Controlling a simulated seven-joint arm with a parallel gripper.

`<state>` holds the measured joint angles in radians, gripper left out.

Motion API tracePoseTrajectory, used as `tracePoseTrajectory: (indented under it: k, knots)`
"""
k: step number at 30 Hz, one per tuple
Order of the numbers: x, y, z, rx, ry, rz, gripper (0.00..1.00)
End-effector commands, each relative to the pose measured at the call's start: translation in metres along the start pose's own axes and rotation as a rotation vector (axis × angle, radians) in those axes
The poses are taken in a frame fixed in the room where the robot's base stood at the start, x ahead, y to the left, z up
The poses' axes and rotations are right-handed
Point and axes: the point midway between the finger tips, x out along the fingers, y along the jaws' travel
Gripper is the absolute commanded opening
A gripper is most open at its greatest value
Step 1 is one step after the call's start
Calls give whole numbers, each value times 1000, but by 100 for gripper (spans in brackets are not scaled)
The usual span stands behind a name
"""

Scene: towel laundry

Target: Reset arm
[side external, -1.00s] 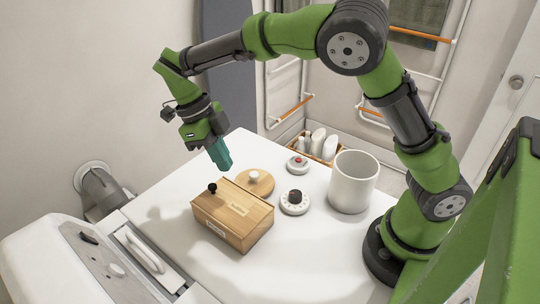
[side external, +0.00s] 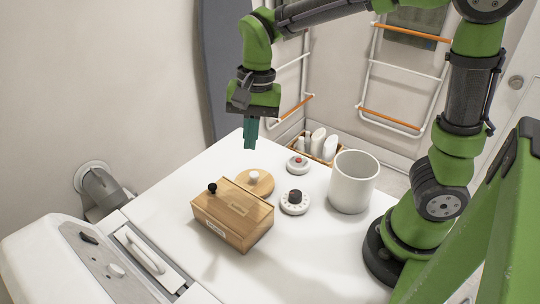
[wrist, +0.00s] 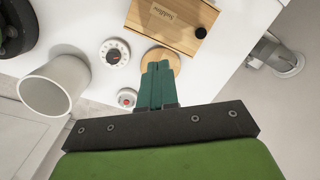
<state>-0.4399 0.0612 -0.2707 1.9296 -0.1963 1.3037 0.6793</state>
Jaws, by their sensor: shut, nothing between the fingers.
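My gripper (side external: 250,146) hangs above the back of the white table (side external: 300,270), pointing down, with its teal fingers together and nothing between them. In the wrist view its fingertips (wrist: 157,66) show in front of the round wooden lid (wrist: 162,56). In the side view this lid (side external: 258,187) lies on the table behind the wooden box (side external: 232,214), clear below my gripper. The box is closed, with a black knob (side external: 212,188) on top.
A white dial timer (side external: 295,202), a small device with a red button (side external: 297,165) and a white cylindrical container (side external: 353,182) stand right of the box. A wooden tray of bottles (side external: 320,146) is at the back. Towel rails (side external: 392,122) stand beyond. The table's front is clear.

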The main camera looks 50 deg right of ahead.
Motion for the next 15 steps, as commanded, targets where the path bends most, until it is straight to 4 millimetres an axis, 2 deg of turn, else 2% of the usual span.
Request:
tracePoseTrajectory:
  k: [1,3,7,11,15]
  knots:
    - [-10,14,3,-125,12,-71,0]
    - [-19,30,8,-296,52,-155,0]
    - [-32,60,16,-546,177,-274,0]
    - [-40,86,23,-670,315,-341,0]
    - [-46,105,26,-653,401,-377,0]
